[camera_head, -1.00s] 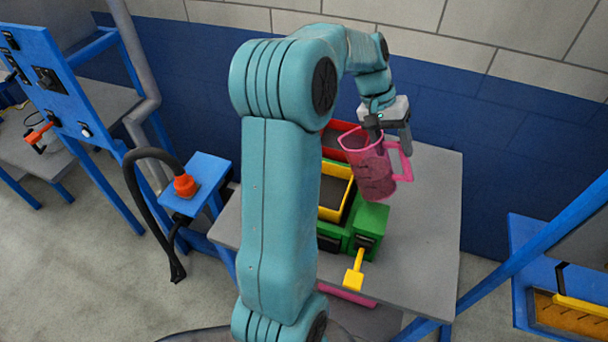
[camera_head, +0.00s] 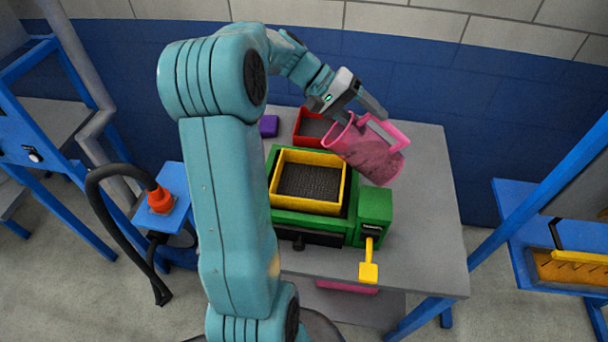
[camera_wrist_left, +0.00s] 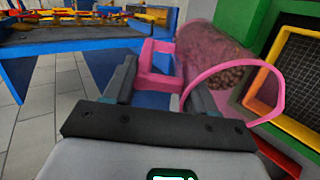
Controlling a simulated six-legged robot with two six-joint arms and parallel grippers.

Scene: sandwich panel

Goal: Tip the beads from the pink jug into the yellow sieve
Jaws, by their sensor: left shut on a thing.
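The pink jug (camera_head: 372,158) is see-through and tilted in the head view, its mouth toward the upper left. My left gripper (camera_head: 368,112) is shut on the jug's handle. In the left wrist view, brown beads (camera_wrist_left: 226,78) show inside the jug near its pink rim (camera_wrist_left: 274,92). The yellow sieve (camera_head: 341,190) is a square frame with a dark mesh, set on a green machine (camera_head: 374,208). The jug is to the upper right of the sieve, apart from it in the head view. The mesh looks bare. My right gripper is not in view.
A red bin (camera_head: 306,137) stands behind the sieve and a small purple block (camera_head: 269,126) left of it. A yellow lever (camera_head: 368,270) sticks out of the green machine's front. The grey table (camera_head: 430,220) is clear on the right.

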